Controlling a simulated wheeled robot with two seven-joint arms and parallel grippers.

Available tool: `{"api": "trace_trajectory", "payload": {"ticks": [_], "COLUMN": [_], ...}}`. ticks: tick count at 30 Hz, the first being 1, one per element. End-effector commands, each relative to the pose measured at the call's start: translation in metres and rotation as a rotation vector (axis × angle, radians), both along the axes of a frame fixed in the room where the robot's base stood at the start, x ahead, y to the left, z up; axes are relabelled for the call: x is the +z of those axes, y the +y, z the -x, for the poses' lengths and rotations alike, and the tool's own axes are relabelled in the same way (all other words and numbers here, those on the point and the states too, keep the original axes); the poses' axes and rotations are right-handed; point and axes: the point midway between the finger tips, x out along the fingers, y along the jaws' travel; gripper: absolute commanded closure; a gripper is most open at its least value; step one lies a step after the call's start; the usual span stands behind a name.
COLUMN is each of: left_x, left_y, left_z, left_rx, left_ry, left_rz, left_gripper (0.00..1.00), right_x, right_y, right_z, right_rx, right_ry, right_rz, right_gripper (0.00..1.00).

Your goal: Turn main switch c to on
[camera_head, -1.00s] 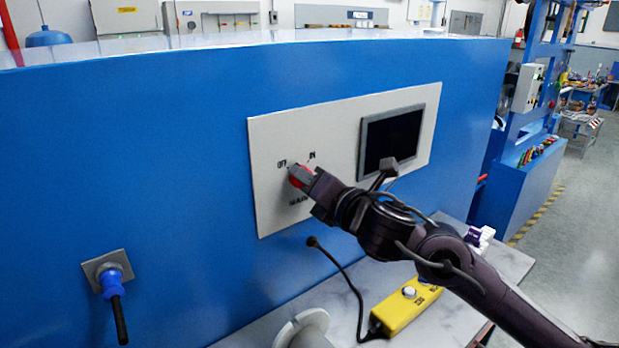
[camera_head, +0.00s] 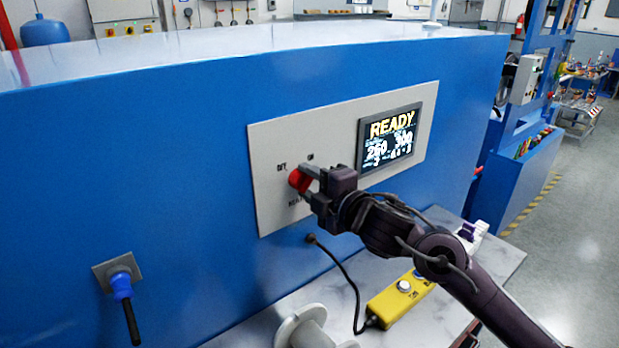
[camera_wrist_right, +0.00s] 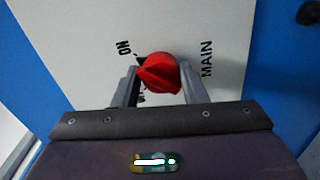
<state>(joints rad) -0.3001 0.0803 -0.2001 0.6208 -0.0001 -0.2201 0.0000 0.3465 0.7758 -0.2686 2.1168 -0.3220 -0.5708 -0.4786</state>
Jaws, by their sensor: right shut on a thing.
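The main switch is a red rotary knob (camera_head: 296,179) on a light grey panel (camera_head: 270,210) set in a blue cabinet wall. Its labels, ON, OFF and MAIN, are partly legible around it. My right gripper (camera_head: 306,182) reaches it from the right and is shut on it. In the right wrist view the red knob (camera_wrist_right: 158,72) sits between the two grey fingers of my gripper (camera_wrist_right: 158,80). Its tapered side faces left, near the ON mark; the OFF label is partly hidden by a finger. My left gripper is not in view.
A lit screen (camera_head: 389,137) on the panel reads READY with numbers. Below are a pale bench (camera_head: 270,328), a white spool (camera_head: 303,328) and a yellow button box (camera_head: 400,297) with a black cable.

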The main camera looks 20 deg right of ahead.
Motion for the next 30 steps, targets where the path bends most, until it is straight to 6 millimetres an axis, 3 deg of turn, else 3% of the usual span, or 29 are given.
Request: {"api": "trace_trajectory", "payload": {"ticks": [9, 24, 25, 30], "left_x": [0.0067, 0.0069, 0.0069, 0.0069], "left_y": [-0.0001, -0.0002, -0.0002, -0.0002], "left_z": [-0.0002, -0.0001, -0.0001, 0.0], "left_rx": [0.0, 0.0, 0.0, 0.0], "left_ry": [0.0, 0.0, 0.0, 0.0], "left_rz": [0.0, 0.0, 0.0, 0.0], "left_gripper": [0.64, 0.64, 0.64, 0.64], "right_x": [0.0, -0.0012, -0.0013, -0.0011], "right_y": [-0.0012, -0.0006, -0.0006, -0.0003], "right_z": [-0.0005, -0.0003, -0.0003, -0.0002], "right_rx": [-0.002, -0.002, -0.002, -0.001], "right_ry": [0.036, 0.043, 0.043, 0.042], "right_rz": [-0.1, -0.118, -0.118, -0.115], "right_gripper": [0.84, 0.84, 0.58, 0.4]}}
